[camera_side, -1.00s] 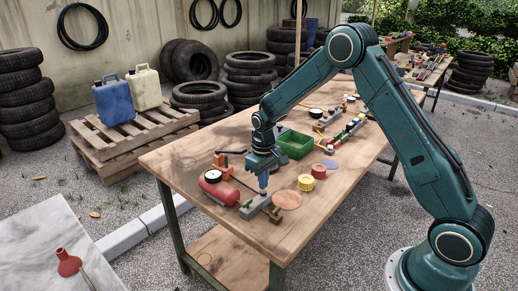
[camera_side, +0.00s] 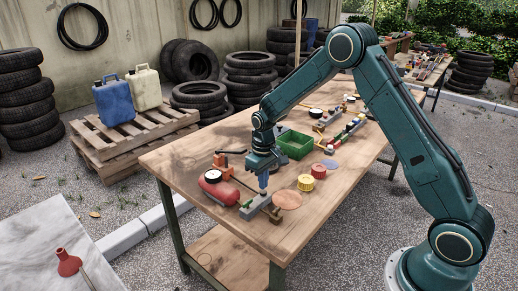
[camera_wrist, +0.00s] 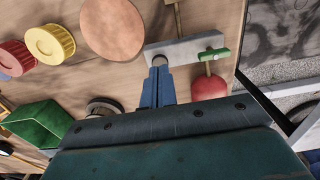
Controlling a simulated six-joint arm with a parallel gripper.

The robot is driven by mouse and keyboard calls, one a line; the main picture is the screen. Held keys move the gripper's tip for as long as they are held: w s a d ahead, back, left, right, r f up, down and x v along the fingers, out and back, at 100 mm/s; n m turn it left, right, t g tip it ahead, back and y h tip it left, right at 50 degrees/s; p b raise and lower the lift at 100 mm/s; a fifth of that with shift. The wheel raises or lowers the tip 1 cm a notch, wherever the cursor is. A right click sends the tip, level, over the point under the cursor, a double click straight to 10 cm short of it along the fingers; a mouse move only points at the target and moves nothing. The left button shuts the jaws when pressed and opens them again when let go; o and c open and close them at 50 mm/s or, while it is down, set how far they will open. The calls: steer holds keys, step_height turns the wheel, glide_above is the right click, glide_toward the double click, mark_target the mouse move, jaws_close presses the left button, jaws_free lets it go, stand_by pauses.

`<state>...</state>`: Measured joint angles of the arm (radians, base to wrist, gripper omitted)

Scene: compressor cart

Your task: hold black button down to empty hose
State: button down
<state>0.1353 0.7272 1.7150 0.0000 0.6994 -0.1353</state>
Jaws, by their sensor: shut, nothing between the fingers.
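My gripper (camera_side: 263,189) points down with its blue fingers closed together and nothing between them. Its tips are at the grey block (camera_side: 253,209) near the table's front edge. In the wrist view the fingertips (camera_wrist: 159,66) meet a small round cap (camera_wrist: 159,59) at one end of the grey block (camera_wrist: 190,46). The cap looks dull grey-brown rather than clearly black, and the fingers partly cover it. I cannot tell how far it is pressed. The red tank (camera_side: 218,187) lies left of the block, with a green handle (camera_wrist: 214,54) between them. No hose is clearly visible.
A brown disc (camera_side: 288,200), a yellow ribbed cap (camera_side: 306,183) and a red cap (camera_side: 319,171) lie right of my gripper. A green bin (camera_side: 282,141) stands behind. An orange piece (camera_side: 221,163) stands near the tank. The front-left tabletop (camera_side: 180,160) is bare.

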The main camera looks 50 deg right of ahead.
mark_target(263, 192)
steer(key=shift+f, duration=1.1)
stand_by(2.5)
steer(key=shift+r, duration=3.55)
steer(key=shift+r, duration=0.1)
